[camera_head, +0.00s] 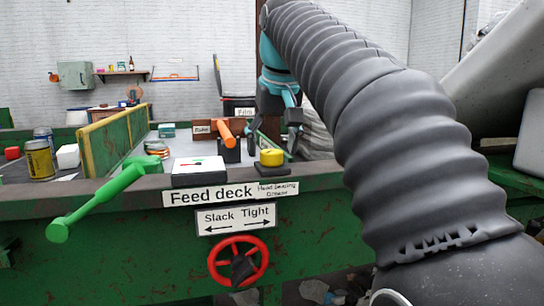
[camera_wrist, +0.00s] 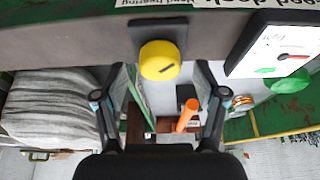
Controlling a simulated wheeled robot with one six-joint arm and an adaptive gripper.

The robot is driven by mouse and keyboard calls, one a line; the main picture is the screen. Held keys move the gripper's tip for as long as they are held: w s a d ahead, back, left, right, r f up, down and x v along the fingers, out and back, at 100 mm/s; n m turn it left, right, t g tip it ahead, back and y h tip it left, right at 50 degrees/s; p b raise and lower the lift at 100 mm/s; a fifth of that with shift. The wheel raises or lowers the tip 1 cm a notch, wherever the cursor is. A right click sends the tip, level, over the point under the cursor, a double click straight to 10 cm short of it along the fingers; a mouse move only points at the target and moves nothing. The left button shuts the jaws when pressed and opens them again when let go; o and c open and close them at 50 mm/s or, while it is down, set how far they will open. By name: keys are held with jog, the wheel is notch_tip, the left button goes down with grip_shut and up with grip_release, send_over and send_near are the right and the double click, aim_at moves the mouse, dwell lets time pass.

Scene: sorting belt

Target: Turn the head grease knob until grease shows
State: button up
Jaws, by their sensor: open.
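The yellow head grease knob (camera_head: 271,157) stands on a dark base at the front edge of the feed deck, above a small "Head bearing Grease" label (camera_head: 277,189). In the wrist view the knob (camera_wrist: 160,62) shows a dark line across its top. My gripper (camera_head: 273,147) is open just above and behind the knob. In the wrist view my gripper's fingers (camera_wrist: 160,78) lie apart on either side, with clear gaps to the knob. I cannot tell how deep they are relative to it. No grease is visible around the knob.
A white gauge panel (camera_head: 199,170) sits left of the knob. An orange handle (camera_head: 226,134) stands behind it. A green lever (camera_head: 95,202) juts out at the front left. A red handwheel (camera_head: 239,261) is below the "Slack Tight" sign (camera_head: 237,219).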

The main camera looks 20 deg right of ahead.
jog(key=shift+x, duration=0.75)
jog(key=c, duration=1.1)
jog(key=shift+r+m, duration=0.1)
jog(key=shift+m, duration=0.2)
jog(key=shift+a+r+m+h+p, duration=0.1)
jog(key=shift+m+h+p, duration=0.5)
jog(key=shift+m+p, duration=0.65)
jog(key=shift+f+m+g+h+p, duration=0.1)
jog(key=shift+m+g+h+p, duration=0.2)
jog(key=shift+m, duration=0.65)
jog(key=shift+f+m+g+h, duration=0.1)
jog(key=shift+m+h, duration=0.3)
jog(key=shift+m, duration=0.5)
